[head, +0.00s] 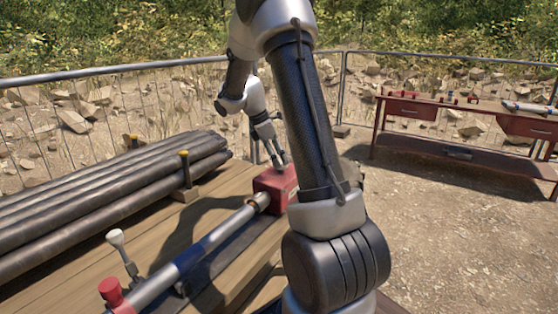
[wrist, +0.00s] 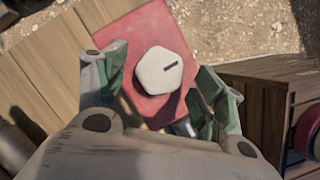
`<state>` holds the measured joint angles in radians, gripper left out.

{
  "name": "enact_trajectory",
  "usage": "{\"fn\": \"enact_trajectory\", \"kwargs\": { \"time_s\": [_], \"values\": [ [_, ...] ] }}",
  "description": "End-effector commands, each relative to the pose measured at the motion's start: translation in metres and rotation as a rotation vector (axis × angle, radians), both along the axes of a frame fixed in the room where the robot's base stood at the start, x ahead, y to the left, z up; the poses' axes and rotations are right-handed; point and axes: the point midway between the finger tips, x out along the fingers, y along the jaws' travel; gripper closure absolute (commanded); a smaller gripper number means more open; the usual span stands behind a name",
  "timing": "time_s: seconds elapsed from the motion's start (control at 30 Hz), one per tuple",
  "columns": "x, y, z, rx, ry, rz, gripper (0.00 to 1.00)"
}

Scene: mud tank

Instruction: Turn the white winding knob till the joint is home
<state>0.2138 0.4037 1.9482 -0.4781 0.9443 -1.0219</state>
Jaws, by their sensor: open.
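The white winding knob (wrist: 160,73) is a rounded five-sided cap with a short dark mark, on top of a red block (wrist: 112,42). In the wrist view my gripper (wrist: 160,88) is open, one finger on each side of the knob, with gaps between. My gripper (head: 277,160) is just above the block there, and the knob is hidden.
Dark pipes (head: 90,205) lie stacked on the wooden deck at left, held by yellow-topped posts (head: 184,165). A white-topped lever (head: 116,240) and a red cap (head: 112,292) stand near the front. A red workbench (head: 455,130) is at right. A wooden crate (wrist: 250,105) stands beside the block.

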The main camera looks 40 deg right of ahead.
Motion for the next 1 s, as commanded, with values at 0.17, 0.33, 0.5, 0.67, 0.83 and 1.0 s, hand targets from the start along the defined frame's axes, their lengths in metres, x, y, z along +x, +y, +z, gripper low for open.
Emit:
{"fn": "enact_trajectory", "kwargs": {
  "time_s": [0.17,0.33,0.5,0.67,0.83,1.0],
  "values": [
    [-0.0027,-0.0051,-0.0133,0.001,0.000,-0.001,0.31],
    [-0.0026,-0.0055,-0.0146,0.000,-0.002,-0.001,0.31],
    [-0.0026,-0.0054,-0.0144,0.000,-0.002,-0.001,0.45],
    [-0.0026,-0.0053,-0.0143,0.001,-0.001,-0.001,0.75],
    [-0.0024,-0.0053,-0.0143,0.000,-0.001,-0.003,0.76],
    [-0.0022,-0.0055,-0.0141,0.000,-0.001,-0.031,0.76]
  ]
}}
